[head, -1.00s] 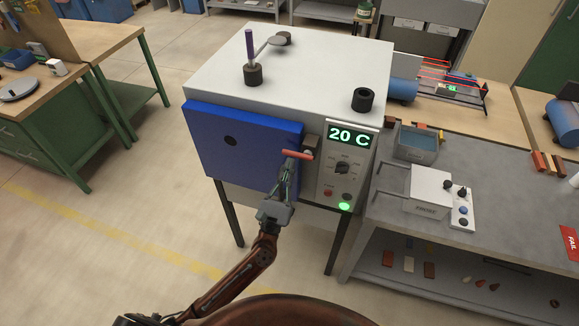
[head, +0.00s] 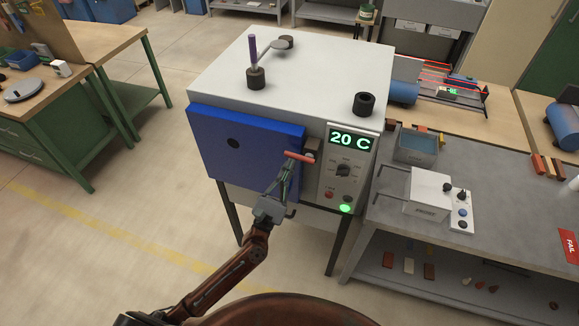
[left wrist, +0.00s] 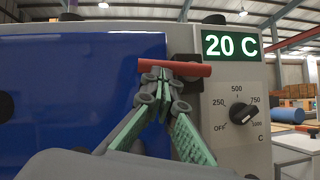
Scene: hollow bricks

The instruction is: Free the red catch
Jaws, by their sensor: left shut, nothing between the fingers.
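The red catch (head: 301,157) is a short red bar at the right edge of the blue furnace door (head: 230,145), beside a dark block on the furnace front. It lies nearly level. The door looks closed. In the left wrist view the red catch (left wrist: 188,68) crosses just above my fingertips. My left gripper (head: 288,168) is shut and empty, its tips at or just under the catch's left half. It also shows in the left wrist view (left wrist: 162,78). I cannot tell whether the tips touch the bar. My right gripper is not in view.
The furnace panel has a 20 C display (head: 351,141), a dial (head: 343,170) and a lit green button (head: 346,209). A grey bench (head: 385,215) with a white box (head: 429,190) stands at the right. The floor left of the furnace is clear.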

